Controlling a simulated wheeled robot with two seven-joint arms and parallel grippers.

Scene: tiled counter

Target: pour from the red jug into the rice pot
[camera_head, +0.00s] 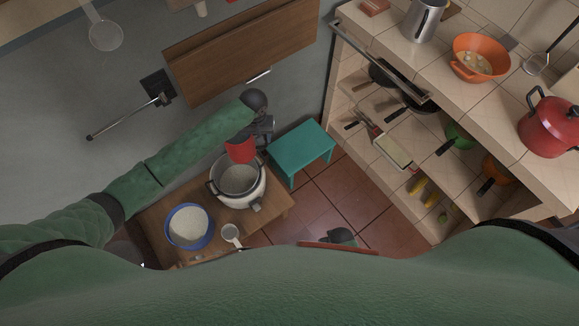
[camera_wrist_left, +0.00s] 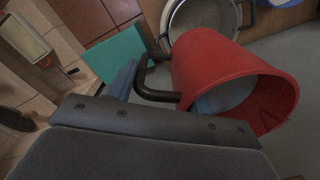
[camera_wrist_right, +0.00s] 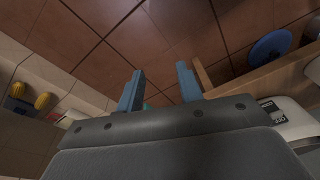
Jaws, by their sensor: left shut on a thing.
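The red jug (camera_head: 240,151) is tilted above the rice pot (camera_head: 238,182), a white cooker with a metal inner bowl and pale contents, on the wooden table. My left gripper (camera_head: 266,132) is shut on the jug's dark handle. In the left wrist view the jug (camera_wrist_left: 222,75) lies over with its mouth to the right, and a pale grey-blue patch shows inside. The pot's rim (camera_wrist_left: 170,25) shows behind it. I cannot make out any stream. My right gripper (camera_wrist_right: 159,90) is open and empty, low beside the table.
A blue bowl of white grains (camera_head: 188,226) and a small cup (camera_head: 231,236) share the table with the pot. A teal stool (camera_head: 301,150) stands to the right. A tiled counter with shelves holds an orange bowl (camera_head: 480,57) and a red pot (camera_head: 549,126).

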